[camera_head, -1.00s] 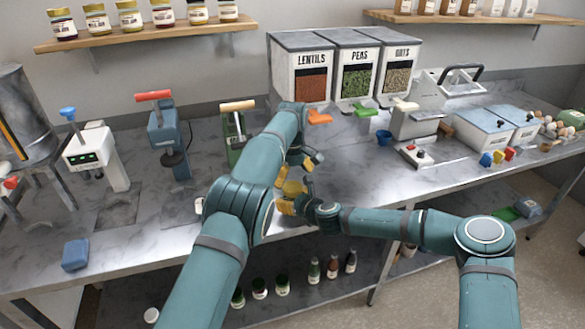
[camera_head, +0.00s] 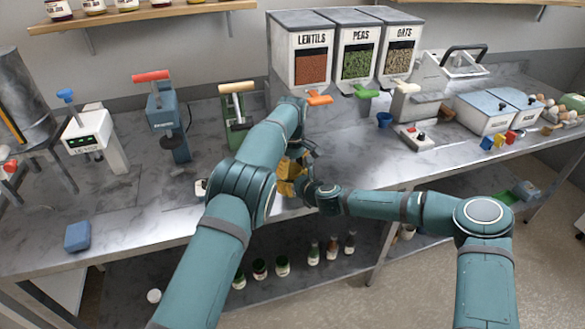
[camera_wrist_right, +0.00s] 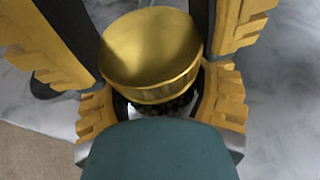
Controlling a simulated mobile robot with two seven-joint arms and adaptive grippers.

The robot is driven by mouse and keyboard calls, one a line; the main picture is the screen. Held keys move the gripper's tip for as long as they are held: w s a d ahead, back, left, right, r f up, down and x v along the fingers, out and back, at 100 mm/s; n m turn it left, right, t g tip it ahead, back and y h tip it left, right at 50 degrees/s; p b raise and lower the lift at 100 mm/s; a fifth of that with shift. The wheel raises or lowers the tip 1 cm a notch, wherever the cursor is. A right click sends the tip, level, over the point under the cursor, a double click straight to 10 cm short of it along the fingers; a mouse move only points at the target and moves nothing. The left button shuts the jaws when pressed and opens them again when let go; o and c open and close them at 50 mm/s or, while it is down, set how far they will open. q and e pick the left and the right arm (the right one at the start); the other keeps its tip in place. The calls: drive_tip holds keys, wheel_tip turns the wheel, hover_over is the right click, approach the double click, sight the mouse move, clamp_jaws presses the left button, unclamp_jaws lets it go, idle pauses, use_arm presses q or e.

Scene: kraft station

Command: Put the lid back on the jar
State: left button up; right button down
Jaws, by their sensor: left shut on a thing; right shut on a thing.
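The gold lid (camera_wrist_right: 150,48) is between the upper pair of yellow fingers in the right wrist view, which are my left gripper's. My left gripper (camera_head: 303,160) is shut on it from above. Under the lid's near rim shows a small part of the jar (camera_wrist_right: 165,107), with dark contents, between the lower yellow fingers. My right gripper (camera_head: 288,186) is shut on the jar. The lid is over the jar; I cannot tell whether it touches the mouth. In the head view my left arm and the fingers mostly hide both.
The lentils dispenser (camera_head: 300,45) with its orange spout stands behind my grippers. A green hand press (camera_head: 237,118) is to their left. A blue block (camera_head: 78,236) lies at the table's front left. The counter between the dispensers and the front edge is largely clear.

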use_arm(q)
drive_tip(key=m, duration=0.9)
drive_tip(key=shift+m, duration=0.3)
drive_tip(key=o, duration=1.3)
drive_tip(key=shift+c, duration=0.2)
drive_tip(key=shift+r, duration=2.25)
